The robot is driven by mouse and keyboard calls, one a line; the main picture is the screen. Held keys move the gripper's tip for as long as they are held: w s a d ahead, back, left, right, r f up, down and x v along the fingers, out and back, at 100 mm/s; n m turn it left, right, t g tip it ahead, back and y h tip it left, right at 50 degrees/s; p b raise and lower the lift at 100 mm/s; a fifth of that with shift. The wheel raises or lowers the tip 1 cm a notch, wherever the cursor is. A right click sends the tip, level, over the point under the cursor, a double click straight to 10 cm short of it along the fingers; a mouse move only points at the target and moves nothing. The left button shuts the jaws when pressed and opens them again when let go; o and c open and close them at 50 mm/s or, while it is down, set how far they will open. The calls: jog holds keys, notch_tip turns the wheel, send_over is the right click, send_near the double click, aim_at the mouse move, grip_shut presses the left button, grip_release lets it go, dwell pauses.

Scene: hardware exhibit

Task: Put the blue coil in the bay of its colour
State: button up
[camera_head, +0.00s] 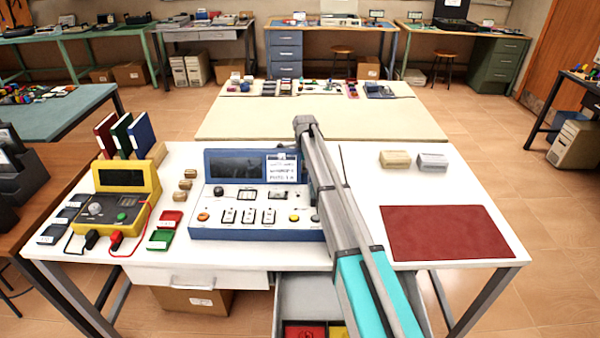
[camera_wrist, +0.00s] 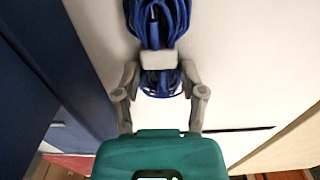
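The blue coil (camera_wrist: 158,22) is a bundle of looped cable with a pale grey band (camera_wrist: 159,61) round its middle, seen in the wrist view. My gripper (camera_wrist: 160,68) has its two grey fingertips against opposite sides of that band and appears shut on it. The smaller loops below the band hang between the fingers. In the head view my arm hides the gripper and coil. An open drawer (camera_head: 290,301) under the white table's front edge shows a red bay (camera_head: 304,331) and a yellow bay (camera_head: 338,331); my arm covers its right part.
A blue console (camera_head: 262,232) stands on the white table (camera_head: 360,215) left of my arm. A yellow meter (camera_head: 125,178), binders and small trays are further left. A dark red mat (camera_head: 445,232) and two small blocks lie on the right.

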grip_shut()
jog(key=shift+r, duration=0.15)
notch_tip(320, 180, up, 10)
jog(key=p, duration=1)
dwell(0.7)
